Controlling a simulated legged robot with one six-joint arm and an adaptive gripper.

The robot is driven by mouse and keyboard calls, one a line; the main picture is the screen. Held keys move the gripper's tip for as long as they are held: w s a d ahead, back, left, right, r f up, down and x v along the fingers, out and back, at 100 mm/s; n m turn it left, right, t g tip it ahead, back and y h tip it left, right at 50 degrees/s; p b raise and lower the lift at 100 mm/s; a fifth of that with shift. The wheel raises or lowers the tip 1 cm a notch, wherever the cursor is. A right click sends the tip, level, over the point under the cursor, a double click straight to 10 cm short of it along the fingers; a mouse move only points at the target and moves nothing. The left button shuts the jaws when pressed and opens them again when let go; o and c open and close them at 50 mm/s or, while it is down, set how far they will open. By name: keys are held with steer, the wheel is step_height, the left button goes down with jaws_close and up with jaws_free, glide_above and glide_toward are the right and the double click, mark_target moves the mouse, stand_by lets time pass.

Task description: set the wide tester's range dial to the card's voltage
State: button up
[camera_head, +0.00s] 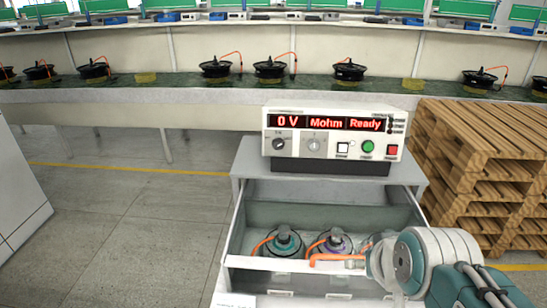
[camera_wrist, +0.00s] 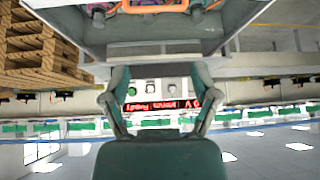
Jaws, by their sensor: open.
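The wide tester (camera_head: 333,135) stands on top of the grey cabinet, its front facing me. Its red display reads "0 V", "Mohm" and "Ready". A dark dial (camera_head: 278,144) is at the left of its panel and a grey dial (camera_head: 314,144) is right of it; which one sets the range I cannot read. The tester also shows upside down in the wrist view (camera_wrist: 160,104). My gripper (camera_wrist: 161,70) is open and empty, its fingers apart, with the tester seen between them. In the head view my arm is at lower right, before the drawer. No readable card shows.
Wooden pallets (camera_head: 480,165) are stacked at right. A long conveyor with hub motors runs behind. The floor at left is clear.

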steer(key=w+a+r+t+y, duration=0.1)
steer(key=w+a+t, duration=0.15)
steer(key=w, duration=0.35)
steer(key=w+a+r+t, duration=0.1)
steer(key=w+a, duration=0.2)
steer(key=w, duration=0.4)
steer(key=t+h, duration=0.1)
steer(key=t, duration=0.6)
glide_toward(278, 147)
steer(key=w, duration=1)
steer(key=shift+w+a+f, duration=0.15)
steer(key=shift+a, duration=0.15)
steer(key=shift+c, duration=0.4)
jaws_close()
